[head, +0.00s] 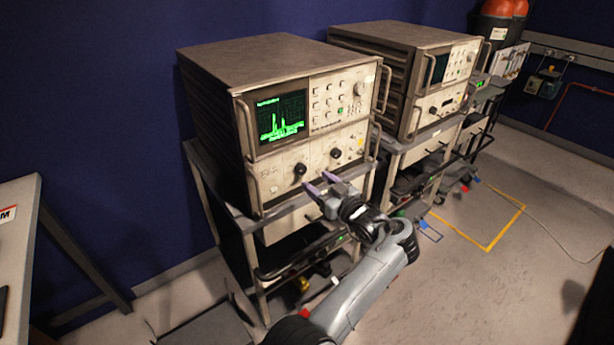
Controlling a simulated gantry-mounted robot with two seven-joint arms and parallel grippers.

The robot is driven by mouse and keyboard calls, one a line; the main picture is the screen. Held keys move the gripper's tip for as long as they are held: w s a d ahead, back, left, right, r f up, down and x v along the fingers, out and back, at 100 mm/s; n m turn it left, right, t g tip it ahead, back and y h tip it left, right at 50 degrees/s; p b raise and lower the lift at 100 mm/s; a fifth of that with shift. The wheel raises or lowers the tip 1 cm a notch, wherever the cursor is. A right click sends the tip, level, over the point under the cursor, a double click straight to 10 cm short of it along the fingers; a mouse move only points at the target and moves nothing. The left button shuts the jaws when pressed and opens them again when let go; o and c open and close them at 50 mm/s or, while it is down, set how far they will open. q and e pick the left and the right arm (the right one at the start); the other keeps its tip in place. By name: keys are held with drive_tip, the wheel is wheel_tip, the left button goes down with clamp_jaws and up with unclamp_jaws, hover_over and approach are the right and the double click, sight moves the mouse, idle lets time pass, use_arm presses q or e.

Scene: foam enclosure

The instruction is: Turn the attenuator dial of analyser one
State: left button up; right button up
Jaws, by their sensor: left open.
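A beige analyser (215,52) with a lit green trace on its screen (281,116) stands on a cart at the centre left. Its lower front panel carries two black dials, a left one (300,169) and a right one (336,153). A larger grey knob (360,89) is at the upper right of its front. No label is readable, so I cannot tell which is the attenuator dial. My left gripper (317,181) is open and empty, its purple fingers pointing at the lower panel, just below the two black dials. Contact with the panel cannot be told. My right gripper is not in view.
A second similar analyser (390,36) stands on its own cart to the right. Metal handles (244,128) stick out at the first analyser's front edges. A pale table (22,215) is at the left. Yellow tape (505,227) marks open floor on the right.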

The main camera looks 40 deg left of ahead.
sight(304, 171)
use_arm(q)
drive_tip(key=shift+b+x, duration=0.55)
drive_tip(key=shift+x, duration=2.35)
drive_tip(key=shift+c, duration=0.2)
drive_tip(key=c, duration=1)
drive_tip(key=shift+r+m+p, duration=0.1)
drive_tip(key=shift+m+p, duration=1.05)
drive_tip(key=shift+m, duration=0.35)
drive_tip(key=shift+m+p, duration=0.4)
drive_tip(key=shift+m, duration=0.8)
drive_tip(key=shift+m+p, duration=0.3)
drive_tip(key=shift+m, duration=0.9)
